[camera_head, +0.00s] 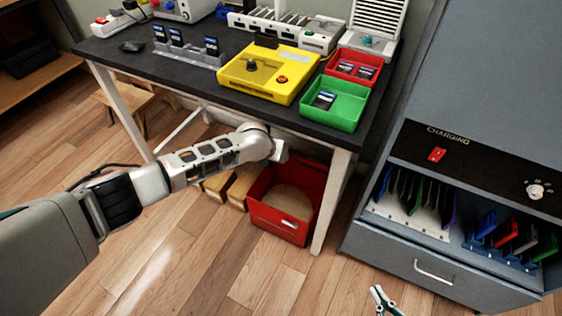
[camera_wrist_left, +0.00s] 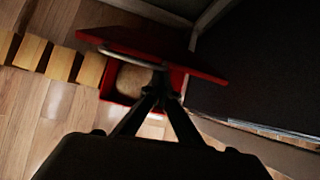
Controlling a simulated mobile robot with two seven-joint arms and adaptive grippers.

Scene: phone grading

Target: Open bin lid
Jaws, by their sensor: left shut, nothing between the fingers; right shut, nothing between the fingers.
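The red bin (camera_head: 277,218) stands on the floor under the table's right end, its beige inside showing. The wrist view looks down into the bin (camera_wrist_left: 112,97). The red lid (camera_wrist_left: 165,48) is raised there, tilted over part of the opening, with a pale bar along its edge. My left gripper (camera_wrist_left: 159,86) is shut and empty in front of the lid and opening; whether it touches the lid I cannot tell. In the head view its fingers are hidden beyond my wrist. My right gripper (camera_head: 376,292) is shut and empty at the bottom edge, away from the bin.
The dark table (camera_head: 190,75) overhangs the bin, and a white table leg (camera_head: 330,205) stands close on its right. Wooden blocks (camera_head: 238,187) lie left of the bin. A grey charging cabinet (camera_head: 385,240) stands at the right. The floor in front is clear.

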